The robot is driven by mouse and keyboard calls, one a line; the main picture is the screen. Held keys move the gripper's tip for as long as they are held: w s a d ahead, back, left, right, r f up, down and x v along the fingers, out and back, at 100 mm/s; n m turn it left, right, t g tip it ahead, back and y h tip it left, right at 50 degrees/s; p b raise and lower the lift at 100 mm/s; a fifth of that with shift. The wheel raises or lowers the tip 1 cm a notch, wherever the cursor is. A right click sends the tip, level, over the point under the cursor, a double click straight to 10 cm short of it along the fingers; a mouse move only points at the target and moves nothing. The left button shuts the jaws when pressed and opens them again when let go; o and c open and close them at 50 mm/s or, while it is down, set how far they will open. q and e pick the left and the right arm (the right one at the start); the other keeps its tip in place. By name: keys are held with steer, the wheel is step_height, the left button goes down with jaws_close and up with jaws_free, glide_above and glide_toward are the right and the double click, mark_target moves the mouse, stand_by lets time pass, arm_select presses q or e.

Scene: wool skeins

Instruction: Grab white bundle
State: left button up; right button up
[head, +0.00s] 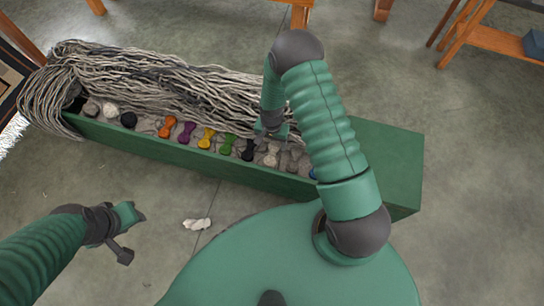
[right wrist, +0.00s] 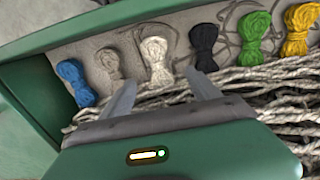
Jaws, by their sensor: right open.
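A white bundle (right wrist: 157,58) of tied yarn lies in the green trough, between a greyish bundle (right wrist: 109,63) and a black bundle (right wrist: 204,45). In the head view the white bundle (head: 270,157) is just in front of my right gripper (head: 273,133). My right gripper is open and empty. In the right wrist view its two fingertips (right wrist: 161,79) point at the white bundle, one to each side of its lower end. I cannot tell how high they are above it. My left gripper (head: 126,232) is over the floor at the left, away from the trough; its jaws are unclear.
The green trough (head: 390,165) holds a row of coloured bundles, including blue (right wrist: 75,80), green (right wrist: 252,37) and yellow (right wrist: 298,28). Loose grey strands (head: 165,75) fill its far side. Another whitish bundle (head: 109,109) lies at its left end. A white scrap (head: 197,224) lies on the floor.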

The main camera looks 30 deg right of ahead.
step_height(320, 180, down, 2)
steer(key=shift+f, duration=0.1)
steer(key=f+b, duration=0.3)
steer(key=f, duration=0.2)
steer(key=shift+s+b, duration=0.2)
steer(key=shift+b, duration=0.2)
arm_select(q)
steer(key=x, duration=0.2)
steer(key=s+x, duration=0.1)
steer(key=x, duration=0.1)
steer(key=shift+f, duration=0.1)
arm_select(e)
steer(key=shift+r, duration=0.25)
steer(key=c, duration=1.4)
